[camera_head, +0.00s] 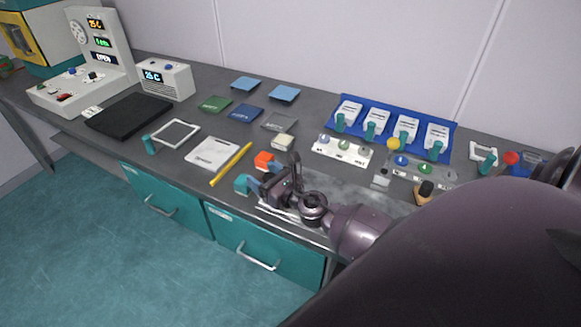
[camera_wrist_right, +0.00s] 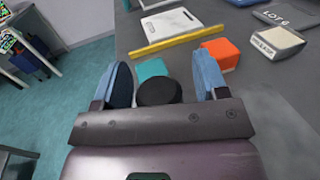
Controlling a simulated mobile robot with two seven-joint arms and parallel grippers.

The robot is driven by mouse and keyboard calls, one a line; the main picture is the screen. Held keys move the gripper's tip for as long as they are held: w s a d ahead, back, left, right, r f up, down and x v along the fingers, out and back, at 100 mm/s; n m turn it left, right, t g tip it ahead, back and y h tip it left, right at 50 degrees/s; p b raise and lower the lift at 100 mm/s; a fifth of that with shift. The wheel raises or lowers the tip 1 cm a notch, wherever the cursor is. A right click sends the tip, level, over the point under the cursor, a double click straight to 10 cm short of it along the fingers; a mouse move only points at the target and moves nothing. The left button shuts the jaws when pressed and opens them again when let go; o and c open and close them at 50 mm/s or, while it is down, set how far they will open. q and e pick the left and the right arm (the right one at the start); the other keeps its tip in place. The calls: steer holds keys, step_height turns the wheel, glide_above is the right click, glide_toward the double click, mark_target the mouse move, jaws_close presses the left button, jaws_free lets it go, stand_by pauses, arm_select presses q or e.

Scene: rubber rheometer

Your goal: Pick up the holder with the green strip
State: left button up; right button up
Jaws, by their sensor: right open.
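Several white holders with teal handles stand in a row on a blue rack (camera_head: 389,113) at the back right. A white frame with a teal handle (camera_head: 175,133) lies left of centre, and a similar small white one (camera_head: 484,151) is at the right. I cannot make out which holder has a green strip. My right gripper (camera_head: 264,178) is low over the front of the bench, far from the rack. In the right wrist view its blue fingers (camera_wrist_right: 163,80) are apart, with a black round piece (camera_wrist_right: 159,92) and a teal block (camera_wrist_right: 152,68) showing between them. My left gripper is out of view.
An orange block (camera_head: 264,160), a yellow bar (camera_head: 231,164) and a white plate (camera_head: 206,152) are near the right gripper. Trays with coloured knobs (camera_head: 342,152) stand before the rack. My right arm hides the bench's right front.

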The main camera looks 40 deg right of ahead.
jaws_close()
stand_by(0.3)
steer(key=shift+r, duration=0.15)
